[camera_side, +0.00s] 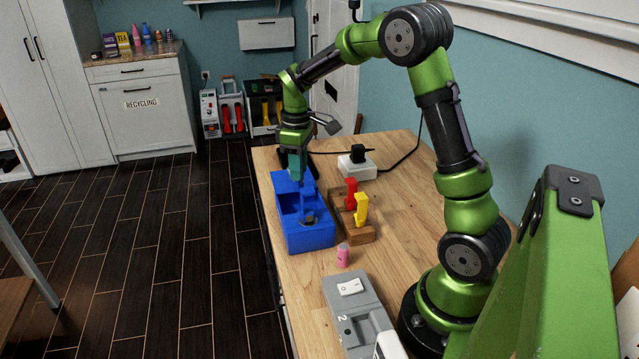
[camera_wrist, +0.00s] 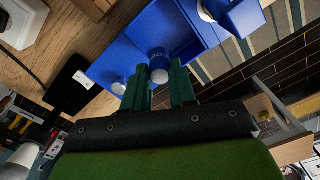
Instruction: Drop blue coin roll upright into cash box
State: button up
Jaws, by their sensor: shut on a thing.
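The blue cash box (camera_side: 305,238) stands open on the wooden table, with its compartments facing up. My gripper (camera_side: 297,172) points down over the far end of the box. In the wrist view my gripper (camera_wrist: 165,85) has its green fingers on either side of the blue coin roll (camera_wrist: 159,62), shut on it. The roll's pale end faces the camera. The cash box (camera_wrist: 115,62) lies behind the roll in that view. Whether the roll touches the box, I cannot tell. In the side view the roll cannot be made out.
A wooden block (camera_side: 358,233) with red and yellow upright pieces stands right of the box. A pink roll (camera_side: 343,255) stands nearer the camera, before a grey switch unit (camera_side: 352,312). A white socket block (camera_side: 357,168) with a cable lies behind. A black flat object (camera_wrist: 75,85) lies beside the box.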

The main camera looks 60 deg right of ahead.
jog(key=shift+f, duration=0.1)
jog(key=shift+f, duration=0.7)
jog(key=shift+f, duration=0.2)
jog(key=shift+f, duration=2.9)
jog(key=shift+f, duration=0.3)
jog(key=o, duration=1)
jog(key=c, duration=0.4)
